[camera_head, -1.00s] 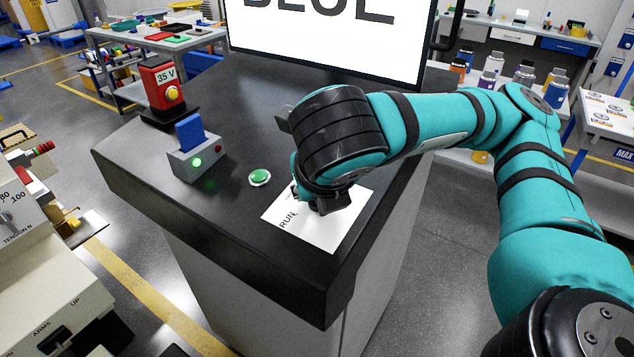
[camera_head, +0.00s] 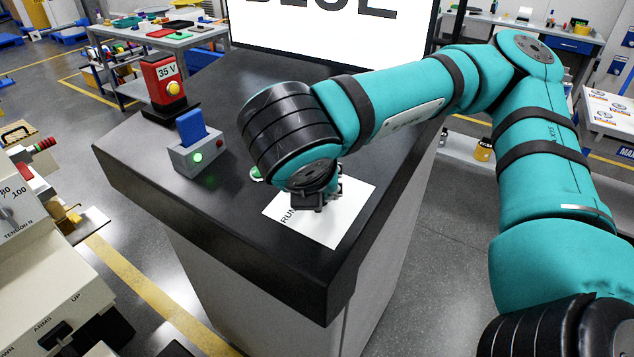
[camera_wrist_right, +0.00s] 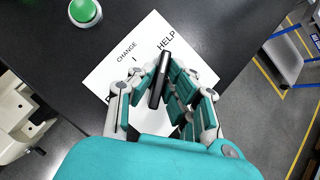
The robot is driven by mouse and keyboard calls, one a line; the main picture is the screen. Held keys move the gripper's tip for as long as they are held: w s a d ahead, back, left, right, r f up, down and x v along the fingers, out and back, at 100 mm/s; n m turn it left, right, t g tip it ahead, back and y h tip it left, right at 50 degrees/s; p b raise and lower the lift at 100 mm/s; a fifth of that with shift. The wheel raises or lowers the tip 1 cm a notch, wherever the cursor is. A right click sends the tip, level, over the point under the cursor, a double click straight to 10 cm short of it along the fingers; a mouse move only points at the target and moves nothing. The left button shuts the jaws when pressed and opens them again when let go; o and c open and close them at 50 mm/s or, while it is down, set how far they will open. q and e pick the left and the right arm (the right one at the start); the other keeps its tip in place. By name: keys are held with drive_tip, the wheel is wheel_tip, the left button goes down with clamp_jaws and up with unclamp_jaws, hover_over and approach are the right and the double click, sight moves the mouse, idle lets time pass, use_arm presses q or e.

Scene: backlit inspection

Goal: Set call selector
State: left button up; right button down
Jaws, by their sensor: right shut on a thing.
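The call selector is a black bar-shaped knob (camera_wrist_right: 160,80) on a white label plate (camera_head: 345,218) at the desk's near right corner. In the right wrist view the plate (camera_wrist_right: 200,67) reads CHANGE and HELP; a third word is mostly covered, and the head view shows it starting with RUN. My right gripper (camera_head: 318,200) is over the plate. In the wrist view its fingers (camera_wrist_right: 158,92) are shut on the knob from both sides. The knob's upper end leans slightly right, just below HELP. In the head view the hand hides the knob. My left gripper is not in view.
A green button (camera_wrist_right: 85,12) is beside the plate, partly hidden by my wrist in the head view.

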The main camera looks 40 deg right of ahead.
drive_tip(key=c, duration=1.4)
unclamp_jaws()
drive_tip(key=v, duration=1.2)
drive_tip(key=shift+a, duration=0.1)
